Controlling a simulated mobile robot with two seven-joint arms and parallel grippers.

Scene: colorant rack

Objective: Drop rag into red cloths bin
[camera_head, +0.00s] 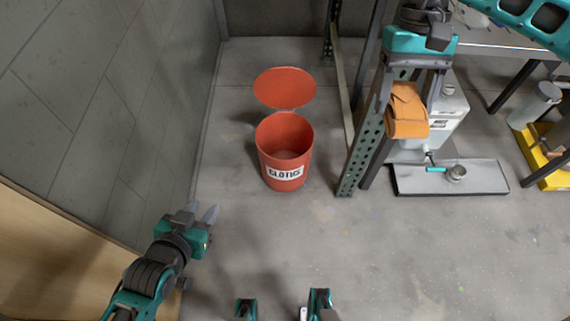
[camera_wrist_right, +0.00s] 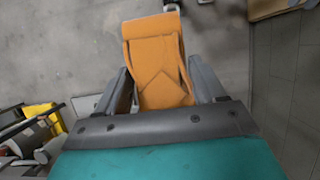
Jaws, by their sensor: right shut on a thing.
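The rag (camera_head: 407,112) is an orange folded cloth hanging from my right gripper (camera_head: 410,82) at the upper right of the head view. In the right wrist view the rag (camera_wrist_right: 158,62) is held between the two fingers of that gripper (camera_wrist_right: 162,85). The red cloths bin (camera_head: 285,150) stands upright on the floor near the centre, labelled "CLOTHS", its round lid (camera_head: 285,87) raised behind the opening. The visible inside looks empty. The rag is to the right of the bin, apart from it. My left gripper (camera_head: 203,213) is open and empty, left of and nearer than the bin.
A perforated metal rack post (camera_head: 361,150) stands between the bin and the rag. A white canister (camera_head: 448,108) and a grey tray (camera_head: 400,186) are at the right. A grey wall (camera_head: 110,100) lies left. Floor in front of the bin is clear.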

